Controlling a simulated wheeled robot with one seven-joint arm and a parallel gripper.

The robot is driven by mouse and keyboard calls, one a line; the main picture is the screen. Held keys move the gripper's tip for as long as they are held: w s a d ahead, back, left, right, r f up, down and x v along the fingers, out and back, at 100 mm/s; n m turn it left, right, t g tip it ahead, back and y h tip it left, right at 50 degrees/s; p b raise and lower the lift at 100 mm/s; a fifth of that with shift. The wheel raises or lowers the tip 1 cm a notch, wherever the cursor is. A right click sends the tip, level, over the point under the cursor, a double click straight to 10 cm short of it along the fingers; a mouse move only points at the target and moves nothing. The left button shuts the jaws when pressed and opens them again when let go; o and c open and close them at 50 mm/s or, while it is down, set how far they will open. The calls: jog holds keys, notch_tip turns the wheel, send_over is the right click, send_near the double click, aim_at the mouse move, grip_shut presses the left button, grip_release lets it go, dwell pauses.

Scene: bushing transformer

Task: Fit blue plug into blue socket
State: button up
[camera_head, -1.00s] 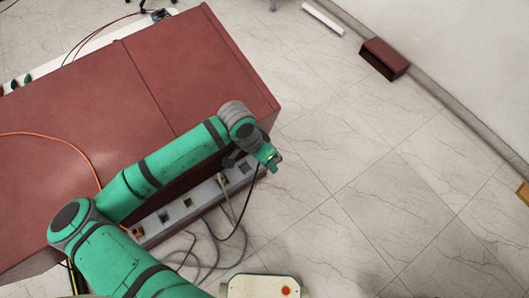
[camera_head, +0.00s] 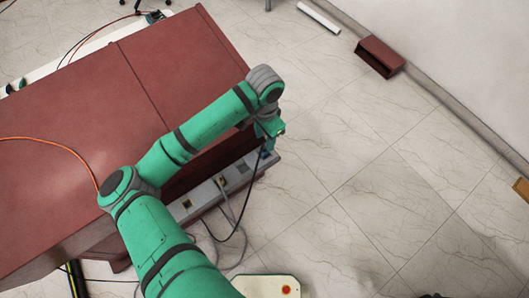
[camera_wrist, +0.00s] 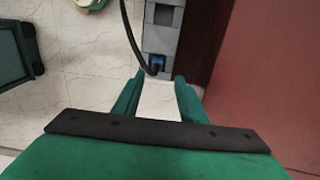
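The blue plug (camera_wrist: 154,70), with a black cable, is at the blue socket on the grey socket strip (camera_wrist: 160,39) in the wrist view. It looks seated there, but the depth is hard to judge, and the plug covers most of the socket. My gripper (camera_wrist: 160,77) is open, with one green finger on each side of the plug and pale floor showing in the gap. In the head view my gripper (camera_head: 267,143) is over the right end of the strip (camera_head: 207,193), with the black cable running down from it.
The red-brown cabinet (camera_head: 95,120) stands directly beside the strip. A grey cable (camera_head: 228,207) is plugged in farther along the strip. A pale box with a red button (camera_head: 265,286) is on the floor at the bottom. Open tiled floor lies to the right.

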aim_at(264, 150)
jog(key=shift+s+a+f, duration=0.1)
jog(key=shift+s+f, duration=0.05)
jog(key=shift+f, duration=0.75)
jog(key=shift+s+d+f, duration=0.1)
jog(key=shift+s+f, duration=0.1)
jog(key=shift+f, duration=0.7)
jog(key=shift+s+a+f, duration=0.1)
jog(key=shift+s+f, duration=0.05)
jog(key=shift+f, duration=0.75)
grip_shut()
